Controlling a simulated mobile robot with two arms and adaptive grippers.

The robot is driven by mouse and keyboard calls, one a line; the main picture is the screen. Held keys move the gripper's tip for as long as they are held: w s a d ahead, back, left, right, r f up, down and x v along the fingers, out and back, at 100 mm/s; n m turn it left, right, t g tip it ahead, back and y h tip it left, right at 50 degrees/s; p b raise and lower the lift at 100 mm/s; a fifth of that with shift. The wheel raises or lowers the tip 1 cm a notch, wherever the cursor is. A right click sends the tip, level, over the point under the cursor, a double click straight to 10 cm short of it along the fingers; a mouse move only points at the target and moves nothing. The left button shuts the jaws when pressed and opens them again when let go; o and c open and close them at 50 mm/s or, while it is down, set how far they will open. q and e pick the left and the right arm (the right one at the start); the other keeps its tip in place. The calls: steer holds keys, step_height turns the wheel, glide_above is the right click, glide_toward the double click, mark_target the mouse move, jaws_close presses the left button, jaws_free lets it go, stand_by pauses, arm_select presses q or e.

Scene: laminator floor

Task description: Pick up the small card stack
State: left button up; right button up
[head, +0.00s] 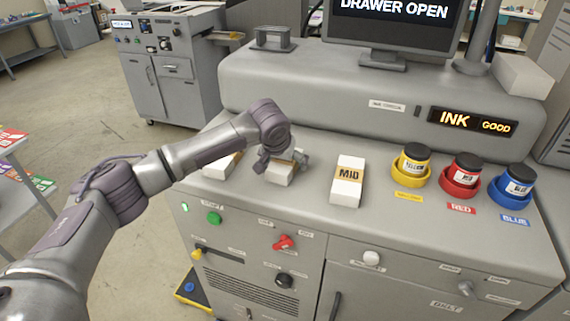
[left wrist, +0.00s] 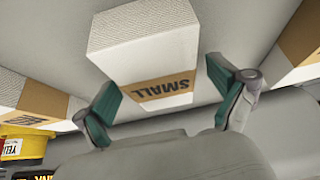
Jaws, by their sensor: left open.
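The small card stack (head: 281,176) is a white block with a tan band, standing on the grey machine top and partly hidden by my left gripper in the head view. In the left wrist view the small card stack (left wrist: 145,45) shows its SMALL label upside down. My left gripper (head: 284,161) is over it, and in the left wrist view the gripper (left wrist: 162,98) is open, with one teal-padded finger to each side of the stack's banded end. Whether the pads touch it I cannot tell. My right gripper is not in view.
A stack marked MID (head: 347,182) stands to the right, and another banded stack (head: 222,163) to the left. Yellow (head: 411,164), red (head: 460,175) and blue (head: 512,187) ink pots stand farther right. The raised machine housing (head: 320,92) is behind.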

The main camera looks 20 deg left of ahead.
arm_select(q)
steer(key=shift+f, duration=0.2)
stand_by(0.4)
steer(key=c, duration=1.4)
